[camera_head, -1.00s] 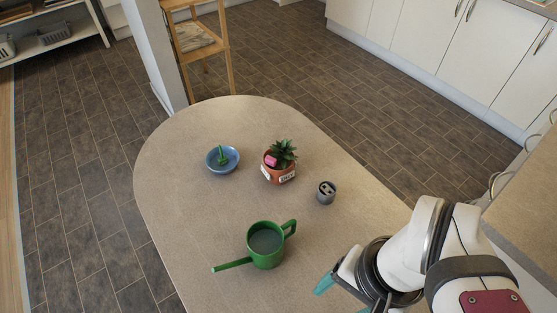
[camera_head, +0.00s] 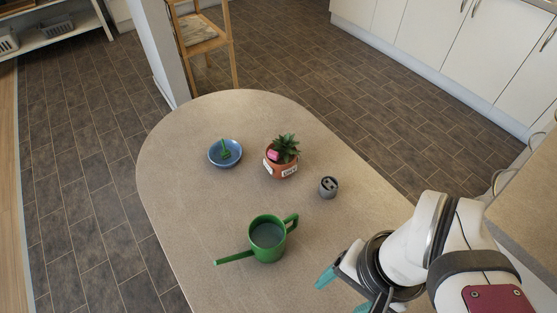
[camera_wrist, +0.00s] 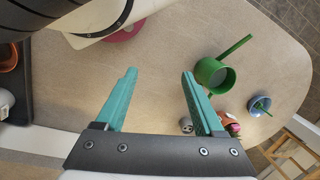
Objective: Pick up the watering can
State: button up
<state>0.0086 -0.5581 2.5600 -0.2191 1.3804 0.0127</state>
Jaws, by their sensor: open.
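A green watering can (camera_head: 267,240) stands upright on the table, its spout pointing left and its handle to the right in the head view. Its inside looks greyish. In the wrist view the watering can (camera_wrist: 214,76) is beyond and to the right of the fingers, its spout pointing up and right. My gripper (camera_head: 341,294) is at the lower right of the head view, to the right of the can and apart from it. In the wrist view my gripper (camera_wrist: 160,88) has its two teal fingers spread wide, with only bare tabletop between them.
The rounded beige table (camera_head: 200,210) also holds a blue dish (camera_head: 225,154) with a green item, a potted plant (camera_head: 282,158) and a small grey pot-like object (camera_head: 328,187). Bare tabletop lies around the can. A wooden chair (camera_head: 206,42) stands behind the table.

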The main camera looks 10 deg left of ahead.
jog(key=o, duration=0.5)
jog(key=n+h, duration=0.2)
jog(key=n, duration=1.4)
send_over(290, 231)
notch_tip(290, 231, down, 5)
jog(key=shift+n, duration=0.3)
notch_tip(290, 231, down, 16)
jog(key=shift+r, duration=0.25)
